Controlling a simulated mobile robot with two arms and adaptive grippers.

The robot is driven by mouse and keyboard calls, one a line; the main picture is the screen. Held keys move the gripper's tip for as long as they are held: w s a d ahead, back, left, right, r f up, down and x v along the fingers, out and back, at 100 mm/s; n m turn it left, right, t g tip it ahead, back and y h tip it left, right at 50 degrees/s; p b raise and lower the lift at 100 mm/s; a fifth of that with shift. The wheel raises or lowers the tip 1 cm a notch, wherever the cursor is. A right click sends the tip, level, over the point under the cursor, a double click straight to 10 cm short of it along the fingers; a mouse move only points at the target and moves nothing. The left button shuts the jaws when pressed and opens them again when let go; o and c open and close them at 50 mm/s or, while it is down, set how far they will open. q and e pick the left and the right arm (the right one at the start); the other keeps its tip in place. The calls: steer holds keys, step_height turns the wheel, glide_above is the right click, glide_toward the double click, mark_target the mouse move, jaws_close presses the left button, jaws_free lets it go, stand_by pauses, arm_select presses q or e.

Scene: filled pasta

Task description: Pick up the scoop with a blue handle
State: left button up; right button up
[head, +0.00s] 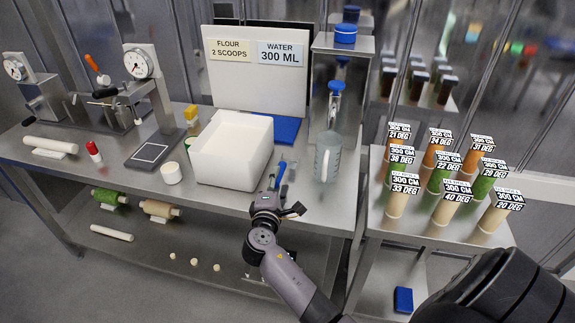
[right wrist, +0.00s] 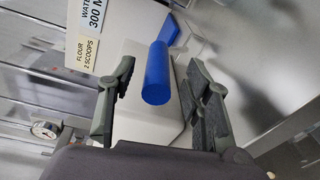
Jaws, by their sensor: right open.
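The scoop's blue handle (head: 280,175) lies on the steel table just right of the white bin (head: 232,150) in the head view. In the right wrist view the handle (right wrist: 157,78) is a thick blue cylinder with its round end facing the camera. My right gripper (head: 284,202) is at the table's front edge, close to the handle. Its fingers are open, one on each side of the handle in the right wrist view (right wrist: 162,70), with gaps between. The scoop's head cannot be made out clearly. My left gripper is not in view.
A clear jug (head: 327,158) stands right of the scoop, near a dispenser with a blue cap (head: 345,33). A white sign board (head: 256,75) stands behind the bin. A side table at right holds several labelled jars (head: 397,204). A blue box (head: 403,300) sits low at right.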

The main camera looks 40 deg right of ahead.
mark_target(283, 172)
steer(key=x, duration=0.3)
steer(key=shift+w+d, duration=0.15)
steer(key=shift+w, duration=0.1)
steer(key=shift+r, duration=0.1)
steer(key=shift+c, duration=0.7)
jaws_close()
